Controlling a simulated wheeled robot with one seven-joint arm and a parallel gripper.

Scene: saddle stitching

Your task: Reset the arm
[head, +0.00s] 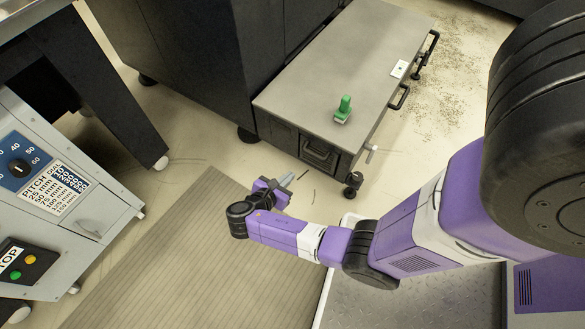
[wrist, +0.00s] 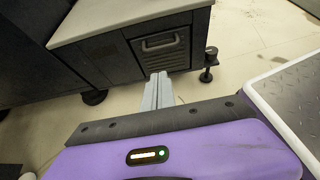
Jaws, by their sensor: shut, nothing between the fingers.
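My purple arm reaches from the right side of the head view toward the middle. My gripper (head: 286,180) is over the floor, in front of the low grey cabinet (head: 335,60). In the wrist view the grey fingers of my gripper (wrist: 158,78) lie together, with nothing seen between them. They point toward the cabinet's dark front (wrist: 115,62), and no contact shows.
A control panel with a pitch dial (head: 18,168) stands at left. A ridged mat (head: 190,260) covers the floor below my gripper. A metal tray-like surface (head: 400,305) lies at lower right.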

